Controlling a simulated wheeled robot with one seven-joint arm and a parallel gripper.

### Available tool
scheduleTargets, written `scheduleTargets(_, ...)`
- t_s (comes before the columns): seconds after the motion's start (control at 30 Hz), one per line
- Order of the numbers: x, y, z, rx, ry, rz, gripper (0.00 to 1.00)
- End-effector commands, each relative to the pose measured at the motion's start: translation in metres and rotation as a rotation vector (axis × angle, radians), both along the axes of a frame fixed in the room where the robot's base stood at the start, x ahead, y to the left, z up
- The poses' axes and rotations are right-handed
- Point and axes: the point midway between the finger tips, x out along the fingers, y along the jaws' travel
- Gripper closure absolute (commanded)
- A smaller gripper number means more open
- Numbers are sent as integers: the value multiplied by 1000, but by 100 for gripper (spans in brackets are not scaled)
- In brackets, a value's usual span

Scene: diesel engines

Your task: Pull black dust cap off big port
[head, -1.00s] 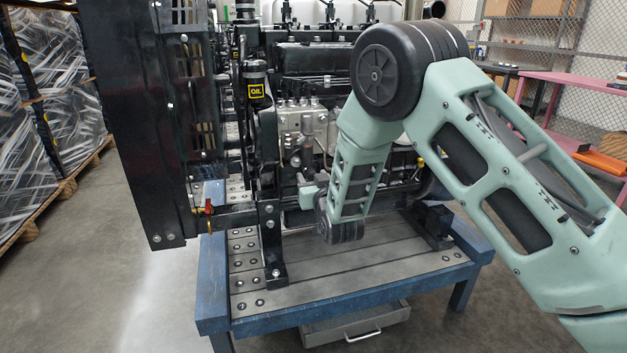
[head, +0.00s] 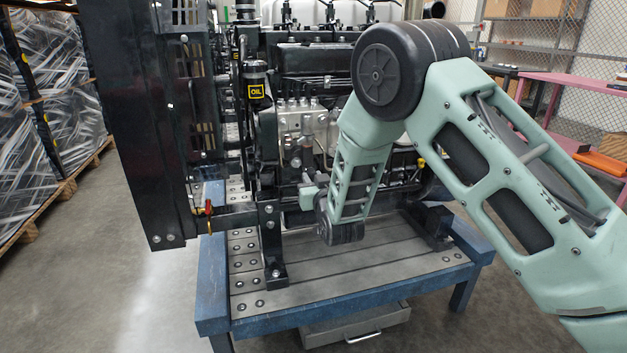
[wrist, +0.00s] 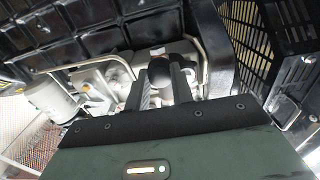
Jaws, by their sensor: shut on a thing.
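In the wrist view, a round black dust cap (wrist: 159,73) sits between the two dark fingers of my gripper (wrist: 161,80). The fingers are shut on the cap from both sides. The port behind the cap is hidden, and I cannot tell whether the cap is still seated on it. In the head view, my arm reaches down to the lower front of the diesel engine (head: 315,55). The fingers and the cap cannot be made out there, with my arm in front.
The engine stands on a blue-framed stand (head: 340,306) with a slotted metal top. A black radiator frame (head: 130,130) rises at the left, with a red-handled valve (head: 208,208) beside it. In the wrist view, pale bent pipes (wrist: 125,58) run close around the fingers.

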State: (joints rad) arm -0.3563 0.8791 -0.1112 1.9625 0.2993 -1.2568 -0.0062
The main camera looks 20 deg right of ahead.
Motion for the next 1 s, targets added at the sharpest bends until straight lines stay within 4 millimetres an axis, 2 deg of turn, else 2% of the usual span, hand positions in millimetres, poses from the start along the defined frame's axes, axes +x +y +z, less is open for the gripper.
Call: scheduleTargets(1.0, -55, 0, 0, 1, 1, 0, 97)
